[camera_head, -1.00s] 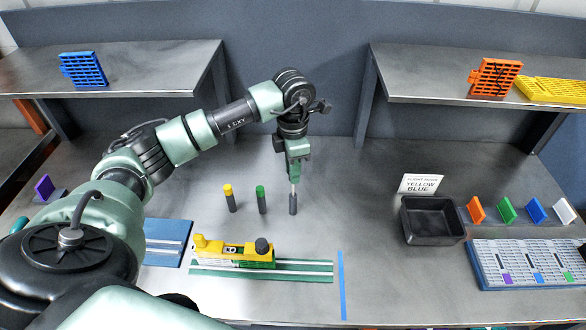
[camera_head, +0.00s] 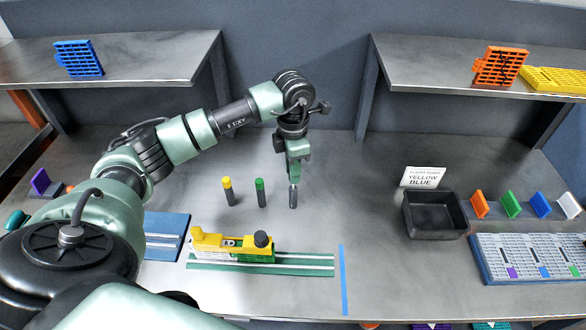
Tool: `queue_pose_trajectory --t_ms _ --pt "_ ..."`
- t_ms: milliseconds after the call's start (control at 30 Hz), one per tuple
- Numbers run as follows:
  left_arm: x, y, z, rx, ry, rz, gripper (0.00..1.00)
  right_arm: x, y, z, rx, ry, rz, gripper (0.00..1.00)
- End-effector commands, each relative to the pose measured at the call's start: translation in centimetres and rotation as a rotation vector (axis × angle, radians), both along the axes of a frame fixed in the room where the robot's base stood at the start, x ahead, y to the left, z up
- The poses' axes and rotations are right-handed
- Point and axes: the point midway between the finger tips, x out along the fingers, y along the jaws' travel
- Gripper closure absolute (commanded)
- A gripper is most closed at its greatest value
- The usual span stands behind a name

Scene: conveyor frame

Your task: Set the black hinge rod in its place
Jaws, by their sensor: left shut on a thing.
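The black hinge rod (camera_head: 293,200) is upright at the middle of the bench, level with two similar dark rods. My left gripper (camera_head: 293,184) points straight down with its fingers shut on the rod's upper end. The rod's top is hidden by the fingers, and its lower end seems to be at the bench surface. A yellow and green assembly with a black knob (camera_head: 232,246) sits on a green striped rail base (camera_head: 305,264) in front, left of the rod. My right gripper does not show.
A yellow-capped rod (camera_head: 229,194) and a green-capped rod (camera_head: 261,195) stand just left of the gripper. A black bin (camera_head: 434,232) is to the right, with coloured tiles and a grey tray (camera_head: 520,270) beyond. Shelves (camera_head: 110,62) overhang both back sides. Bench between rod and bin is clear.

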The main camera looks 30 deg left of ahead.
Motion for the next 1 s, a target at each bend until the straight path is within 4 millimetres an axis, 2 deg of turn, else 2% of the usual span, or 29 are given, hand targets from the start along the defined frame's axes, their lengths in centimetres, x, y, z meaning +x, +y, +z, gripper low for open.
queue_pose_trajectory --t_ms 1000 --pt "0.0 0.0 -3.2 0.001 0.001 0.0 1.0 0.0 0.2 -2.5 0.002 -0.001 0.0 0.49"
